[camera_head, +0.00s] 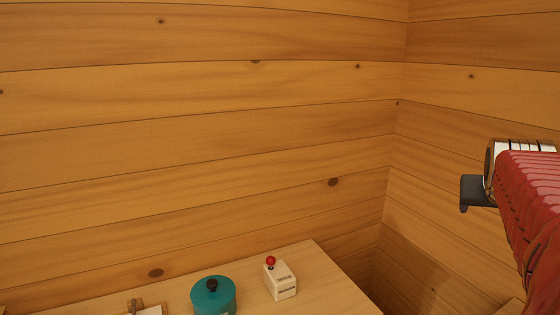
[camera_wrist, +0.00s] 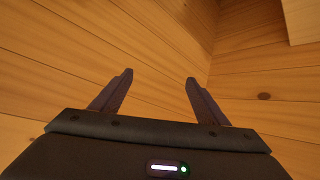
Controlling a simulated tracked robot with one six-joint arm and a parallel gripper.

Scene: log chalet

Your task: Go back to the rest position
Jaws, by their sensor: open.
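My gripper (camera_wrist: 158,84) shows in the wrist view with its two dark fingers spread apart and nothing between them. Behind the fingers are only wooden plank walls. In the head view my arm, in a red sleeve, reaches in from the right edge. A dark part at its end stands out to the left, in front of the right wall and above the level of the table. The fingertips cannot be made out in the head view.
A light wooden table (camera_head: 332,290) stands at the bottom against the plank wall (camera_head: 200,150). On it are a teal pot (camera_head: 213,298) with a black knob and a white box (camera_head: 281,282) with a red ball-topped lever. A small wooden object (camera_head: 135,305) is cut off at the bottom edge.

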